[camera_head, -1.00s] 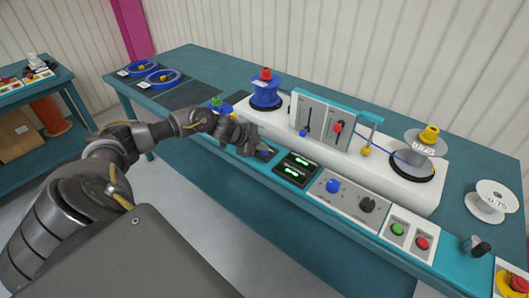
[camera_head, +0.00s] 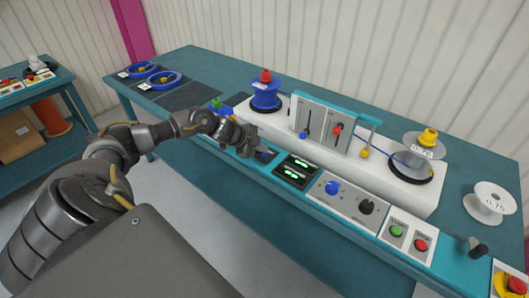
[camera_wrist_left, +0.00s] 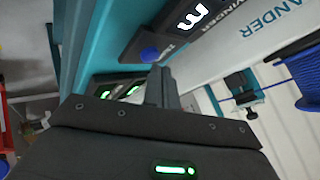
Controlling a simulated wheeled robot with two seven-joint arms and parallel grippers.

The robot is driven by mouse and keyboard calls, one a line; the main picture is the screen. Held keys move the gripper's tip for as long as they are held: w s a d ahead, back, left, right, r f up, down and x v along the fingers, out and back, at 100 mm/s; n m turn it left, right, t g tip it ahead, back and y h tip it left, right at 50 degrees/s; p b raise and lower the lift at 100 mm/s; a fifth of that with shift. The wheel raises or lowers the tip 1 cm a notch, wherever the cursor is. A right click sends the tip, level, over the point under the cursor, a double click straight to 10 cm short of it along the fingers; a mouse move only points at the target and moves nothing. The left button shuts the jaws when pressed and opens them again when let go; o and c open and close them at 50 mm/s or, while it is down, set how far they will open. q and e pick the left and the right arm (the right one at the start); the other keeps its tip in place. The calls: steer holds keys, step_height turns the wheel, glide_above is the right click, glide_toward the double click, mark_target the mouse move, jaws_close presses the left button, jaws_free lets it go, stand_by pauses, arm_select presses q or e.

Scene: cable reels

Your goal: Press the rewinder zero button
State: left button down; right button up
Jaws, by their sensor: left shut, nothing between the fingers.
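The rewinder's zero button is a small blue round button (camera_wrist_left: 150,54) on a dark panel with a white display, in the left wrist view. In the head view a bit of blue (camera_head: 264,155) shows there beside the gripper, mostly hidden. My left gripper (camera_head: 262,149) is shut and empty, low over the front edge of the bench at that panel. In the left wrist view its closed fingertips (camera_wrist_left: 159,72) point at the blue button and appear very close to it. I cannot tell whether they touch. My right gripper is not in view.
Right of the gripper are a dark panel with green displays (camera_head: 296,170), a blue knob (camera_head: 332,188), a black knob (camera_head: 367,207), a green button (camera_head: 396,231) and a red button (camera_head: 420,245). The white machine (camera_head: 400,183) with a blue reel (camera_head: 265,94) stands behind.

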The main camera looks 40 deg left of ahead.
mark_target(262, 155)
arm_select(q)
steer(key=shift+r, duration=0.35)
steer(key=shift+r, duration=0.1)
step_height(262, 155, up, 5)
steer(key=p, duration=0.5)
stand_by(0.4)
stand_by(0.4)
